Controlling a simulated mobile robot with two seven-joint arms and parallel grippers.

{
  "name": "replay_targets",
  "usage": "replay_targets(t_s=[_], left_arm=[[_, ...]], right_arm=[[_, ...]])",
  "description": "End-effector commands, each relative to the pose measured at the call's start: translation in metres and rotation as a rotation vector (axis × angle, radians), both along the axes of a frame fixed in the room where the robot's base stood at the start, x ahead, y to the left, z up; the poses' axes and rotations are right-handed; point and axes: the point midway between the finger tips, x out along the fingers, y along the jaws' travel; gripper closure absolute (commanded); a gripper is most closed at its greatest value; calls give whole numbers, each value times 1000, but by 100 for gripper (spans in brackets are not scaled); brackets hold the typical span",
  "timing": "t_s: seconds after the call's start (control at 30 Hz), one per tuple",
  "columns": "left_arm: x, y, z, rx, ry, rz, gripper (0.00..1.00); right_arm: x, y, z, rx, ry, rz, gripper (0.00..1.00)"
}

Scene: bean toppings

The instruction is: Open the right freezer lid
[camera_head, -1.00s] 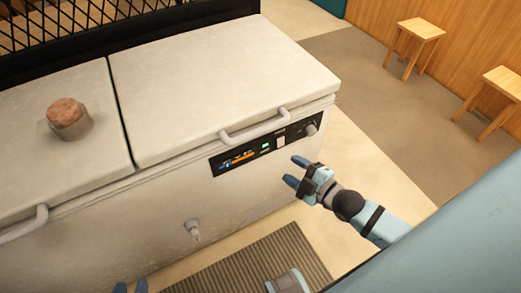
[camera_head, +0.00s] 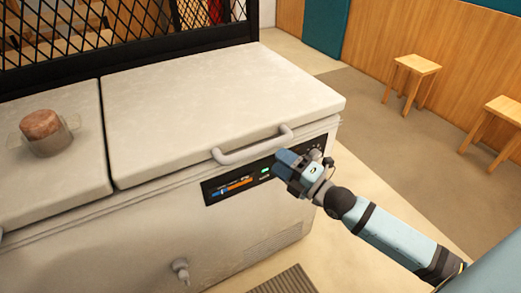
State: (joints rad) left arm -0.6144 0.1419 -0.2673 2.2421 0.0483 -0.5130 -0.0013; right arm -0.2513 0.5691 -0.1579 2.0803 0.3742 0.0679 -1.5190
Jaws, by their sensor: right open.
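The white chest freezer has two lids side by side, both shut. The right freezer lid (camera_head: 205,112) lies flat, with a pale bar handle (camera_head: 253,147) along its front edge. My right gripper (camera_head: 282,158) is open and empty. In the picture its fingertips are just below the right end of the handle, in front of the control panel (camera_head: 238,184). I cannot tell whether it touches the handle. It hides the right part of the panel. My left gripper is not in view.
A round brown-topped item in a clear container (camera_head: 44,132) stands on the left lid (camera_head: 85,178). A black mesh partition (camera_head: 130,40) rises behind the freezer. Wooden stools (camera_head: 412,72) stand along the right wall. A drain tap (camera_head: 181,270) sticks out of the freezer front.

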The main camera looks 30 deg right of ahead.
Motion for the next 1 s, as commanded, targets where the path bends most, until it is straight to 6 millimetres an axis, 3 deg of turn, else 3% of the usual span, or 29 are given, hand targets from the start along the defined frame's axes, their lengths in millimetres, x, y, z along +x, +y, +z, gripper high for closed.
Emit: replay_targets(t_s=[0.1,0.33,0.8,1.0], left_arm=[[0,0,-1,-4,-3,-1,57],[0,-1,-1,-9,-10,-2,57],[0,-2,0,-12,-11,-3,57],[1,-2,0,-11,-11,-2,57]], right_arm=[[22,9,4,2,-3,0,49],[53,22,10,3,-1,0,49],[64,27,12,0,2,0,49],[64,27,12,1,1,0,95]])
